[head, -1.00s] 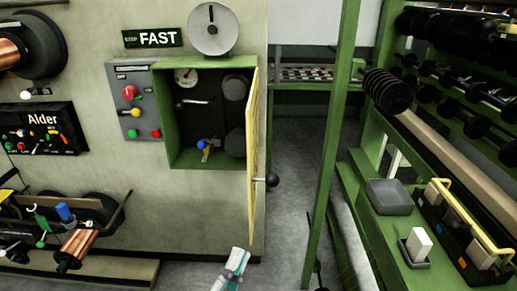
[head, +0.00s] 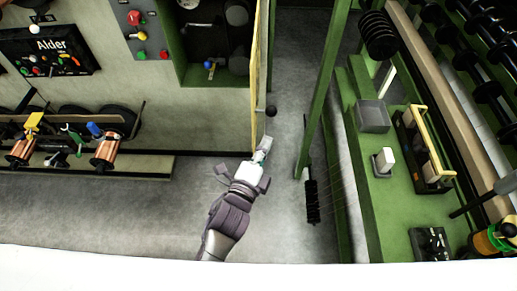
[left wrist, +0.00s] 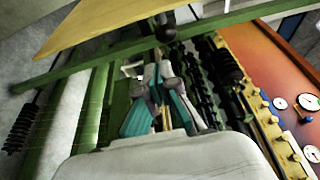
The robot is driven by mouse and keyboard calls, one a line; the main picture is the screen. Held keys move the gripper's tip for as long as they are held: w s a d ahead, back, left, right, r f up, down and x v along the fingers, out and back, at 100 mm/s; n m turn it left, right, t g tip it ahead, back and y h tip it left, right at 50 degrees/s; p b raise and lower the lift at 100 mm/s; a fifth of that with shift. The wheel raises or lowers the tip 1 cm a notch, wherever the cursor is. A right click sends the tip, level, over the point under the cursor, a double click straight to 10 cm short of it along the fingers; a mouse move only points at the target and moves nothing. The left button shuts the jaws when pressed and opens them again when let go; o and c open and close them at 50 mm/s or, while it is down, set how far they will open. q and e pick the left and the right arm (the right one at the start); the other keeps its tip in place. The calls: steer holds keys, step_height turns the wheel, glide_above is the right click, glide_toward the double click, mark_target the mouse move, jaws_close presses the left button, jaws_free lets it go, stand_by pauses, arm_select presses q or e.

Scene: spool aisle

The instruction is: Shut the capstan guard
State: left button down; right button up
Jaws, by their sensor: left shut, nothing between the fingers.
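The capstan guard (head: 258,75) is a yellowish panel standing open, almost edge-on, at the right side of the green-framed recess (head: 181,70). Its black knob (head: 271,111) sticks out on the right face. My left gripper (head: 264,148) is shut and empty, just below the knob and close to the guard's lower end; I cannot tell whether it touches. In the left wrist view the guard (left wrist: 105,22) crosses the top, the knob (left wrist: 167,27) lies beyond the shut fingers (left wrist: 163,78). My right gripper is not in view.
A green upright post (head: 318,95) stands close right of the guard. Further right, a green bench (head: 372,175) holds a grey box (head: 373,116) and a yellow-handled rack (head: 430,150). Copper spools (head: 107,150) stick out at the left. The grey floor (head: 130,215) is clear.

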arm_select(q)
steer(key=w+p, duration=0.1)
steer(key=w+a, duration=0.1)
steer(key=w, duration=0.1)
steer(key=w+a+p, duration=0.1)
steer(key=shift+w+a+p, duration=0.15)
steer(key=shift+w+p, duration=0.15)
